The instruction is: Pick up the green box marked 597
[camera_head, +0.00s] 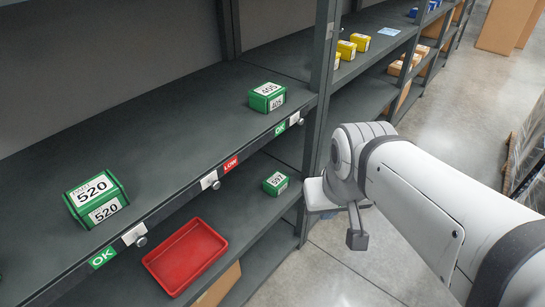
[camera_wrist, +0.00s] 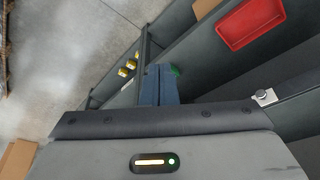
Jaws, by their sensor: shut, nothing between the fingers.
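The green box marked 597 (camera_head: 275,183) sits on the lower shelf in the head view, right of the red tray. In the wrist view a bit of green (camera_wrist: 175,71), likely this box, shows just beyond the fingertips; the rest is hidden. My gripper (camera_wrist: 160,70) has its blue fingers together, with nothing seen between them. In the head view my arm's end is right of the shelf post and the box, apart from the box; the fingers are mostly hidden there.
A red tray (camera_head: 186,256) lies on the lower shelf. Green boxes marked 520 (camera_head: 96,200) and 405 (camera_head: 267,97) stand on the shelf above. A dark upright post (camera_head: 318,105) stands near my arm. Yellow boxes (camera_head: 346,50) are farther back.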

